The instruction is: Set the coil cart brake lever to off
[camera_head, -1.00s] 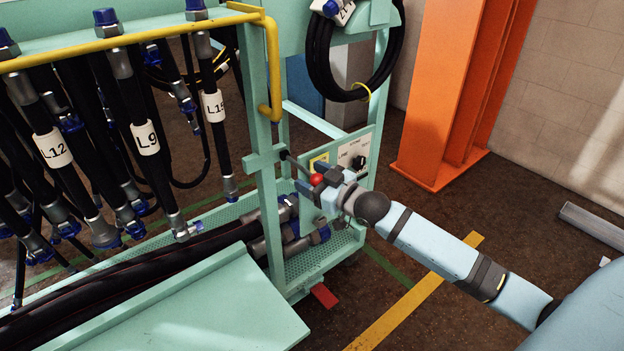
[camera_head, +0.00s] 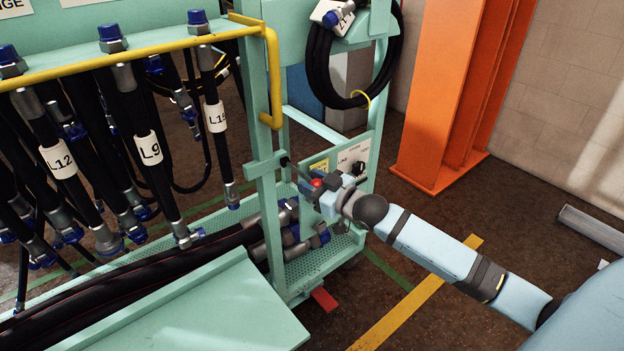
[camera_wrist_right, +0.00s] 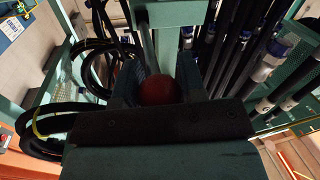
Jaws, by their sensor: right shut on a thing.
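The brake lever is a thin dark rod (camera_head: 297,171) with a red ball knob (camera_head: 317,183), on the green upright of the coil cart (camera_head: 266,215). My right gripper (camera_head: 318,187) is shut on the lever at its red knob. In the right wrist view the red knob (camera_wrist_right: 159,91) sits between the two dark fingers, close to the palm. My left gripper is in neither view.
A panel with a dark knob (camera_head: 358,168) stands just behind my gripper. Black hoses (camera_head: 150,165) hang at left from a yellow rail (camera_head: 130,57). A coiled hose (camera_head: 322,60) hangs above. An orange column (camera_head: 455,95) stands at the right. A red pedal (camera_head: 324,299) sits low.

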